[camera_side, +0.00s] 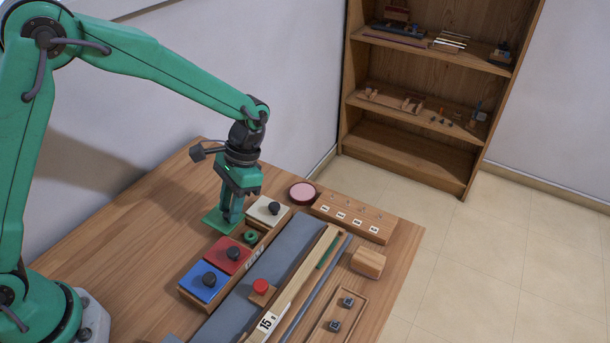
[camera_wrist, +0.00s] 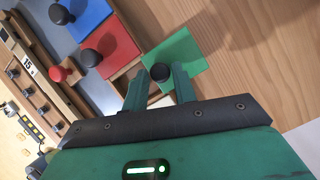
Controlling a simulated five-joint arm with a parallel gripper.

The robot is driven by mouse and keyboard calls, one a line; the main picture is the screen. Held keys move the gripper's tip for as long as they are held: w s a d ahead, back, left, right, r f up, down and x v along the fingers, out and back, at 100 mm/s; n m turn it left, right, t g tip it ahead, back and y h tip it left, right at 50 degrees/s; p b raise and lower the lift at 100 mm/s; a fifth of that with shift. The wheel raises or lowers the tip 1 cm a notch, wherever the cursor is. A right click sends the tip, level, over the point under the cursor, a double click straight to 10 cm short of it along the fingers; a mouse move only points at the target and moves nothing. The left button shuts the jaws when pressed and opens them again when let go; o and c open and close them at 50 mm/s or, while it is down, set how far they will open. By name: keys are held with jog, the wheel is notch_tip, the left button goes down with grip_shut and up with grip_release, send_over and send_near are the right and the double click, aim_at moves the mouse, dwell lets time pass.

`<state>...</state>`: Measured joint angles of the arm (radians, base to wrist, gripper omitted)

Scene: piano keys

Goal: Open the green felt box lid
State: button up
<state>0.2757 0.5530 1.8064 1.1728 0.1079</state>
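The green lid (camera_side: 215,221) is a flat square beside its compartment, on the left side of the box row in the side view. In the wrist view the lid (camera_wrist: 188,50) has a black knob (camera_wrist: 160,72). The compartment (camera_side: 252,238) is uncovered, with a green ring-like piece (camera_side: 250,237) inside. My gripper (camera_side: 231,219) points down over the lid. In the wrist view its fingers (camera_wrist: 160,80) stand on both sides of the knob and look closed on it. Whether the lid touches the table is hard to tell.
Red (camera_side: 228,256), blue (camera_side: 204,281) and white (camera_side: 267,211) lids with black knobs sit in the same row. A grey strip (camera_side: 285,256), a wooden rail and blocks lie to the right. Bare table (camera_side: 150,215) is free to the left.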

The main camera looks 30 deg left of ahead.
jog(key=o, duration=0.3)
jog(key=v, duration=0.7)
jog(key=shift+w+r, duration=0.2)
jog(key=shift+r, duration=0.2)
jog(key=s+a+r+n+t+h, duration=0.1)
jog(key=s+a+r+n+t, duration=0.1)
jog(key=s+a+r+t, duration=0.5)
jog(key=s+a+r+n+t, duration=0.1)
jog(key=s+a+r, duration=0.1)
jog(key=s, duration=0.3)
jog(key=s+a+r+n+t, duration=0.1)
jog(key=s+a+r, duration=0.1)
jog(key=s, duration=0.3)
jog(key=shift+s+r+t, duration=0.35)
jog(key=shift+r+t, duration=0.05)
jog(key=shift+r, duration=0.05)
dwell(0.4)
